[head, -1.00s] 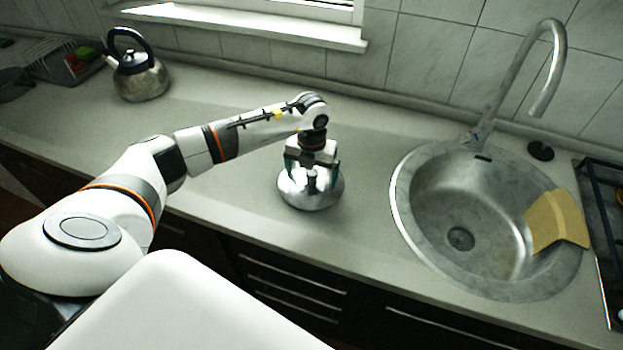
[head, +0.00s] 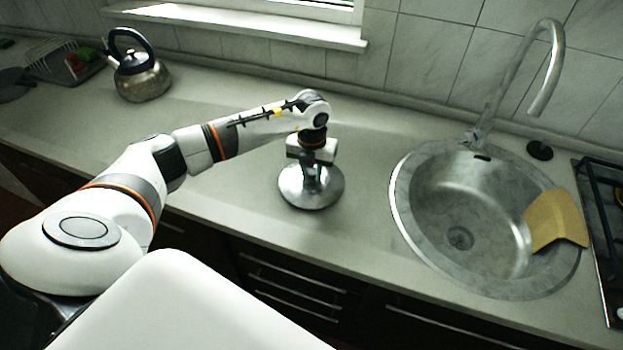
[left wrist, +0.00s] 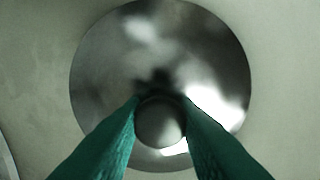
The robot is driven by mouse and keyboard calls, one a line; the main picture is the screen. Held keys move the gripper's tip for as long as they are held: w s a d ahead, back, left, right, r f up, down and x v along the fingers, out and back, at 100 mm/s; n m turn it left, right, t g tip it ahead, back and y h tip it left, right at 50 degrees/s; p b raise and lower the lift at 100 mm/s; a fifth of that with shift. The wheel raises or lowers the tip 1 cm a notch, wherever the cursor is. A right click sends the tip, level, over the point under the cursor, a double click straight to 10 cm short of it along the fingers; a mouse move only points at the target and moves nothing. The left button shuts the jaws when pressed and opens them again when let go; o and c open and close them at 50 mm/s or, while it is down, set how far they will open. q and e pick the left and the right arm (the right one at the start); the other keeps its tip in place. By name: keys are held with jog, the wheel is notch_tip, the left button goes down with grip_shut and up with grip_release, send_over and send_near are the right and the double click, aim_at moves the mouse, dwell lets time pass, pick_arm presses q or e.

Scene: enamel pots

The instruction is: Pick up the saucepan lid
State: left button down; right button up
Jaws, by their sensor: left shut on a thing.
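The saucepan lid (head: 311,197) is a round, shiny metal disc lying on the counter in the middle of the head view. In the left wrist view the lid (left wrist: 110,60) fills the centre, with its dark round knob (left wrist: 160,122) between the green fingertips. My left gripper (head: 314,174) points down over the lid and is shut on its knob. The fingers (left wrist: 160,115) touch the knob on both sides. The lid appears to rest on the counter. My right gripper is not in view.
A round metal sink (head: 400,200) with a tall tap (head: 490,110) lies to the right, a yellow cloth (head: 555,220) over its edge. A kettle (head: 141,80) and a dish rack (head: 62,62) stand at the back left. Counter around the lid is clear.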

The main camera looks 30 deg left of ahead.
aim_at(312, 171)
pick_arm(q)
jog(key=shift+s+f, duration=0.2)
jog(key=shift+f, duration=0.15)
jog(key=r, duration=0.3)
jog(key=r+b, duration=0.1)
jog(key=r, duration=0.2)
jog(key=r+b, duration=0.1)
jog(key=r, duration=0.2)
jog(key=shift+w+r, duration=0.15)
jog(key=shift+w, duration=0.1)
jog(key=shift+r, duration=0.45)
